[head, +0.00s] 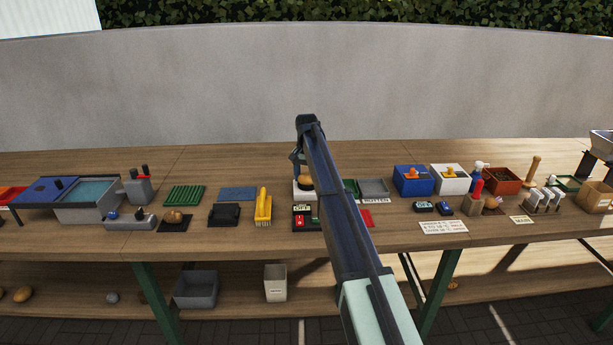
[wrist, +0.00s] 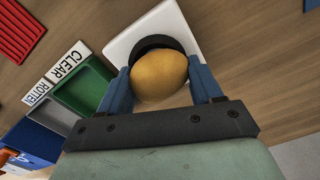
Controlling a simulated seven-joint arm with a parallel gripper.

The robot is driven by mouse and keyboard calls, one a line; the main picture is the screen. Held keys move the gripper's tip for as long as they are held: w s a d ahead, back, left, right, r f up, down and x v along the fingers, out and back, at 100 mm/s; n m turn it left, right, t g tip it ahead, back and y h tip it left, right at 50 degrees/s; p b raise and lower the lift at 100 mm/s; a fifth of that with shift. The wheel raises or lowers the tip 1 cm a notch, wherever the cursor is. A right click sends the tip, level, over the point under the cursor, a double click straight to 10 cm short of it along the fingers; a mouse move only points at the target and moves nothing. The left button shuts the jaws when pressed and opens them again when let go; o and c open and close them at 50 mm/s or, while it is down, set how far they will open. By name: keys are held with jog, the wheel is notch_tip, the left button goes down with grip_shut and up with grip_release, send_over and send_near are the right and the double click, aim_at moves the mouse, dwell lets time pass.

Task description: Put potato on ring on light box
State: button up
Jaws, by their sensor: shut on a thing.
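The potato (wrist: 160,78) is yellow-brown and sits between the two blue fingers of my gripper (wrist: 158,68) in the wrist view. My gripper is shut on it. Beyond the potato, the white light box (wrist: 120,48) carries a dark ring (wrist: 152,42), partly covered by the potato. In the head view, my gripper (head: 303,172) is over the light box (head: 303,195), with the potato (head: 307,183) low at its top. My arm hides part of both. I cannot tell whether the potato touches the ring.
Beside the light box lie a green tray (wrist: 85,85) and a grey tray (wrist: 55,116), with CLEAR (wrist: 66,62) and ROTTEN (wrist: 40,92) signs. A yellow brush (head: 263,205) stands left on the wooden table (head: 190,240). Another potato (head: 174,216) lies on a dark pad.

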jog(key=o, duration=1.2)
jog(key=shift+c, duration=0.2)
jog(key=shift+r, duration=0.1)
notch_tip(320, 180, up, 14)
jog(key=shift+f, duration=0.2)
